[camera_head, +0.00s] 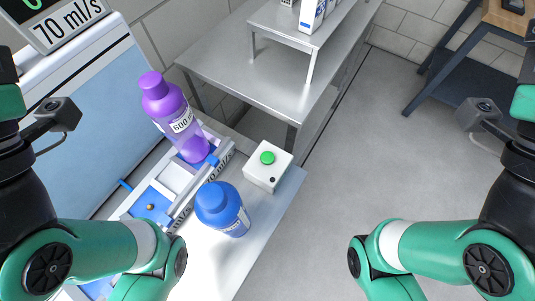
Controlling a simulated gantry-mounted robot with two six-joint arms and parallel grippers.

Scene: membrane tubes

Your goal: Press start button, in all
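A round green button (267,158) sits on top of a small white box (263,179). The box stands near the right edge of the white work table (262,224), and nothing touches the button. A small dark spot shows on the box's near side. My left arm's green links show at the lower left and my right arm's at the lower right. Neither gripper's fingers can be seen, so both grippers are out of view.
A display (62,22) reads 70 ml/s.

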